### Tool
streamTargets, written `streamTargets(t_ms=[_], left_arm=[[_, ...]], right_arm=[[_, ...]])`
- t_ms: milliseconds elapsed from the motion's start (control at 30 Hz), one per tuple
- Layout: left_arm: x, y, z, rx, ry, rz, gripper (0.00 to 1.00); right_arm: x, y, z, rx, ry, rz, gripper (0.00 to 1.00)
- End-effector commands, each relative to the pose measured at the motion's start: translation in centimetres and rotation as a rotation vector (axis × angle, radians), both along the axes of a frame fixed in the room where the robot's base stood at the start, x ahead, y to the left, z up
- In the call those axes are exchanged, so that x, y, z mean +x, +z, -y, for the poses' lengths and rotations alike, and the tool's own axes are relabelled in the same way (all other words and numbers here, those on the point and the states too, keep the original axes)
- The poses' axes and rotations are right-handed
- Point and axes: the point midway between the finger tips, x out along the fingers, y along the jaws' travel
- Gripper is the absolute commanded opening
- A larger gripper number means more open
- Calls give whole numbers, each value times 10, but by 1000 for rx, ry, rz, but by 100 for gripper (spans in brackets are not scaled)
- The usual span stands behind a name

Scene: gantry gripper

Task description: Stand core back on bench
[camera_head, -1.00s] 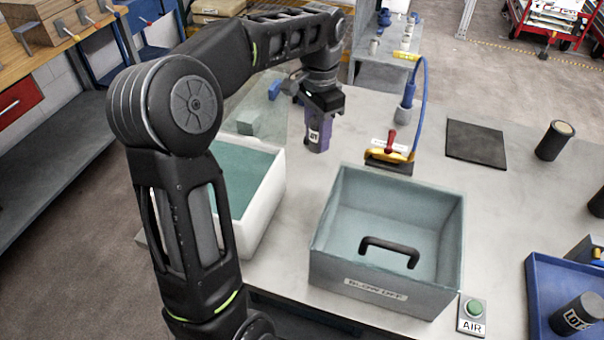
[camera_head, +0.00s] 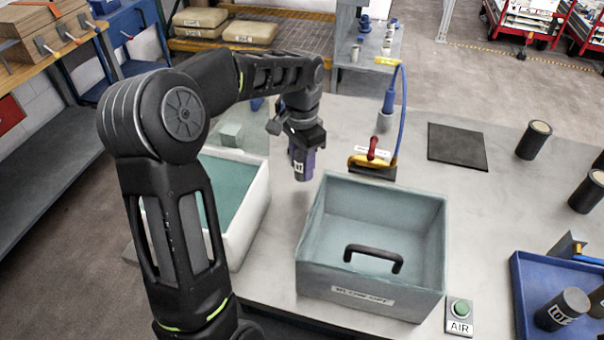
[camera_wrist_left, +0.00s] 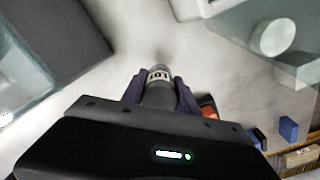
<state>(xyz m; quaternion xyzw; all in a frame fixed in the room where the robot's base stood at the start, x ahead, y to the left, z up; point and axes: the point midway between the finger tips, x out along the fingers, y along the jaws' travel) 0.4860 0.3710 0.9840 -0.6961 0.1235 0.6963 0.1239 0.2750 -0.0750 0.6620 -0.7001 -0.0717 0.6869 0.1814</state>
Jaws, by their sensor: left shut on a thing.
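My left gripper (camera_head: 304,160) is shut on a dark cylindrical core with a white label (camera_head: 299,170). It holds the core low over the pale bench (camera_head: 405,180), between the white tank and the grey blow-off box. In the left wrist view the core (camera_wrist_left: 158,92) sits between the two purple-blue fingers (camera_wrist_left: 158,98), with the bench surface beyond its tip. The core looks near upright. I cannot tell whether its lower end touches the bench. My right gripper is not in view.
The open blow-off box (camera_head: 372,292) with a black handle stands right of the gripper. A white tank (camera_head: 258,205) stands left. A yellow tool with a red handle (camera_head: 372,160), a black mat (camera_head: 457,147), dark cylinders (camera_head: 533,140) and a blue tray (camera_head: 520,300) lie farther right.

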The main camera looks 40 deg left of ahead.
Motion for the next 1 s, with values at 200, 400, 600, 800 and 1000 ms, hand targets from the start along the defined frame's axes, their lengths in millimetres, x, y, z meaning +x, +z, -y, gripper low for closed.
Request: streamTargets(t_ms=[200, 400, 600, 800, 1000], left_arm=[[-1, -17, 0, -2, 0, -4, 0], [0, -37, 0, 0, -1, 0, 0], [0, -37, 0, 0, -1, 1, 0], [0, -40, 0, 0, -1, 0, 39], [0, -40, 0, 0, 0, 0, 56]], right_arm=[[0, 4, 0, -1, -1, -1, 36], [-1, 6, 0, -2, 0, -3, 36], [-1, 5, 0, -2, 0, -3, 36], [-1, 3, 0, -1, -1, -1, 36], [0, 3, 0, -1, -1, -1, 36]])
